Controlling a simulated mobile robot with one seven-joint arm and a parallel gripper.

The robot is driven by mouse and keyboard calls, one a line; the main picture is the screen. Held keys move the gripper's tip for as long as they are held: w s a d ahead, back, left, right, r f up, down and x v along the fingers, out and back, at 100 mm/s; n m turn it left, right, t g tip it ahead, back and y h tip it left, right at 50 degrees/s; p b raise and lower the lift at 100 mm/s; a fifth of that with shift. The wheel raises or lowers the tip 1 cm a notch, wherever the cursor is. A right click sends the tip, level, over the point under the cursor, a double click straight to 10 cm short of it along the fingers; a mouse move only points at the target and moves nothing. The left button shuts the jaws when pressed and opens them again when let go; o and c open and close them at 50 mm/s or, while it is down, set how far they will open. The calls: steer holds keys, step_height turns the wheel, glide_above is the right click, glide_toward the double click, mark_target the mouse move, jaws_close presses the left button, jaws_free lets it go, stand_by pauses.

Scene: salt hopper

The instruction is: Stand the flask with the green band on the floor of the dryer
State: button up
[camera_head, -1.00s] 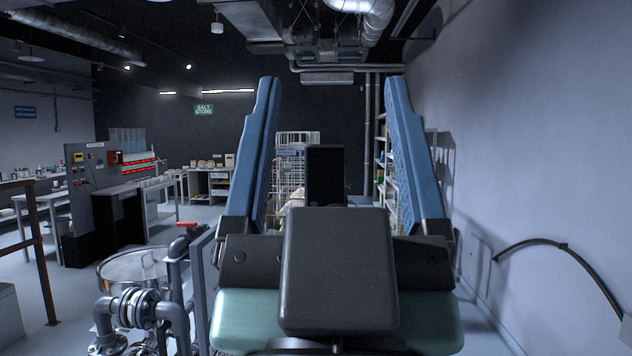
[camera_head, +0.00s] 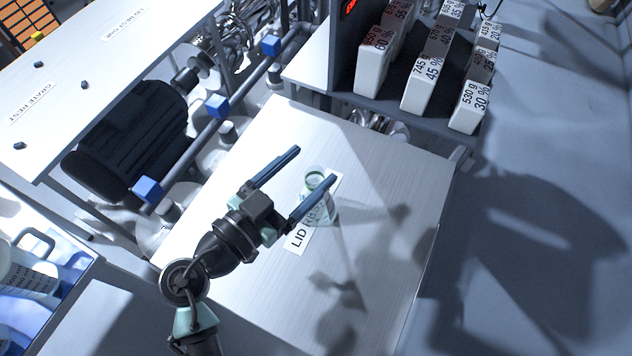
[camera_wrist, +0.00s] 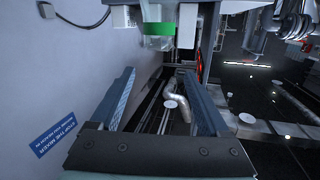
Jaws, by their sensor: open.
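The flask with the green band (camera_head: 318,180) is a clear vessel standing on a pale table (camera_head: 390,190), by a white label reading LID RE…. My gripper (camera_head: 316,164) is open and empty. In the head view one blue finger crosses in front of the flask. In the wrist view the flask (camera_wrist: 158,28) with its green band is at the top, past the two open fingertips (camera_wrist: 157,74) and apart from them. I cannot make out a dryer for certain in these frames.
Several white boxes marked in grams and percent (camera_head: 425,80) stand on a dark shelf at the upper right. A pipe with blue blocks (camera_head: 217,106) runs along the table's left. A white board labelled GRATE REST (camera_head: 110,70) is at the upper left. The table's front is clear.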

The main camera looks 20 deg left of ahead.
mark_target(309, 190)
steer(key=s+a+f+t+b, duration=0.1)
steer(key=s+f, duration=0.5)
steer(key=s, duration=0.1)
steer(key=shift+n, duration=0.4)
steer(key=x, duration=0.2)
steer(key=p+x, duration=0.1)
steer(key=x, duration=0.4)
steer(key=shift+w+a+f+p, duration=0.1)
steer(key=shift+w+a+p, duration=0.05)
steer(key=shift+a+p, duration=0.15)
steer(key=x, duration=0.1)
steer(key=p+x, duration=0.2)
steer(key=x, duration=0.1)
steer(key=shift+w+r, duration=0.15)
steer(key=shift+r, duration=0.1)
steer(key=shift+w+d+f, duration=0.1)
steer(key=shift+w, duration=0.4)
jaws_close()
